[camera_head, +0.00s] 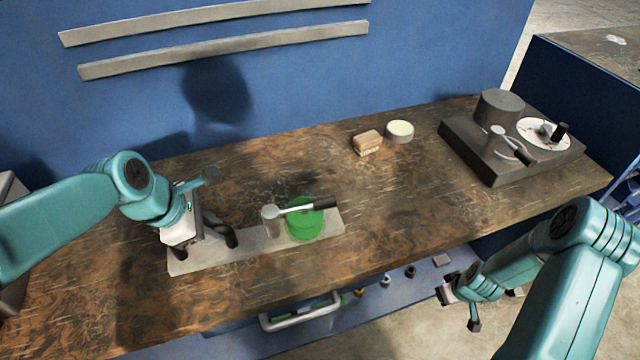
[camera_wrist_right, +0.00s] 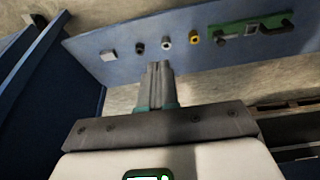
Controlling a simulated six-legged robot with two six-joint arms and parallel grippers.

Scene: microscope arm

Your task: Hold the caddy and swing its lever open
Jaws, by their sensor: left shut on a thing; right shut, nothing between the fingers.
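The caddy is a long grey plate (camera_head: 258,251) on the wooden bench, with a green round cup (camera_head: 304,222) near its right end. Its lever (camera_head: 297,209) runs from a grey pivot post (camera_head: 270,218) across the top of the cup and ends in a black handle (camera_head: 320,203). My left gripper (camera_head: 205,248) is shut on the caddy's left end; its fingers hide the part between them. My right gripper (camera_head: 460,306) is beyond the bench's front edge, low on the right, away from the caddy. The right wrist view shows its fingers (camera_wrist_right: 158,82) together and empty.
A dark block device (camera_head: 490,160) with a cylinder, white dial and black-handled lever stands at the back right. A small wooden block (camera_head: 367,143) and a pale-topped round tin (camera_head: 400,131) lie behind the caddy. A blue lower panel (camera_head: 400,284) carries small fittings. The bench right of the caddy is clear.

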